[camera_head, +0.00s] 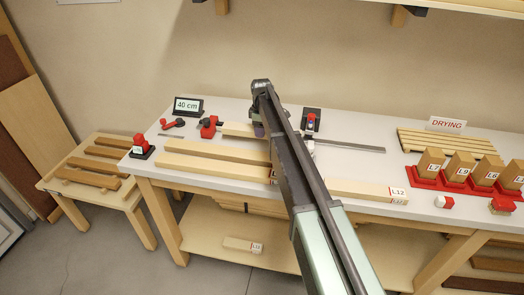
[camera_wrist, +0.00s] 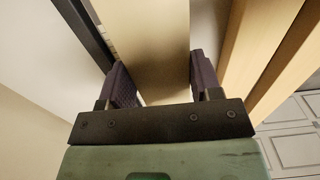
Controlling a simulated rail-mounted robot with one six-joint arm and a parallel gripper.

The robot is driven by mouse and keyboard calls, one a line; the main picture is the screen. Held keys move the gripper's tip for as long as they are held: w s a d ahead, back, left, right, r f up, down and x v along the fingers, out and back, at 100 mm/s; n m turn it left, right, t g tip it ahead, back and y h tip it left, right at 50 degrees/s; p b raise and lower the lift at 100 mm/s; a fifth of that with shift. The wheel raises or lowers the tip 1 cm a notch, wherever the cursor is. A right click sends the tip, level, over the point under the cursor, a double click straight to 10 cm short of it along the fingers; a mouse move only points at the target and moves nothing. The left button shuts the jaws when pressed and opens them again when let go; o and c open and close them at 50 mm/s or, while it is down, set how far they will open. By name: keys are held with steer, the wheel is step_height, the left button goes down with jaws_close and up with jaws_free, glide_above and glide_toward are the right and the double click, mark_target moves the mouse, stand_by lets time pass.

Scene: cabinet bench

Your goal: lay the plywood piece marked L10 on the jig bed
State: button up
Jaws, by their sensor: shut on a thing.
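My gripper (camera_head: 258,130) is over the back middle of the bench. In the wrist view its purple-padded jaws (camera_wrist: 152,80) are shut on a pale plywood piece (camera_wrist: 150,35). One end of this piece (camera_head: 236,130) sticks out left of my gripper in the head view. No mark on it is readable. It lies along the dark jig fence (camera_head: 350,147), which shows beside it at the left of the wrist view (camera_wrist: 85,30). My arm hides much of the jig bed, and I cannot tell whether the piece touches it.
Long boards (camera_head: 215,164) lie in front of the jig, and a piece marked L12 (camera_head: 370,190) lies to the right. A red clamp (camera_head: 208,127) and a "40 cm" display (camera_head: 188,106) stand left. Right are a drying rack (camera_head: 445,140) and red-based blocks (camera_head: 458,165).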

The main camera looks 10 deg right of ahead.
mark_target(261, 143)
step_height(261, 143, down, 5)
steer(key=b, duration=0.4)
steer(key=shift+r, duration=0.45)
steer(key=shift+f, duration=0.15)
steer(key=o, duration=1.2)
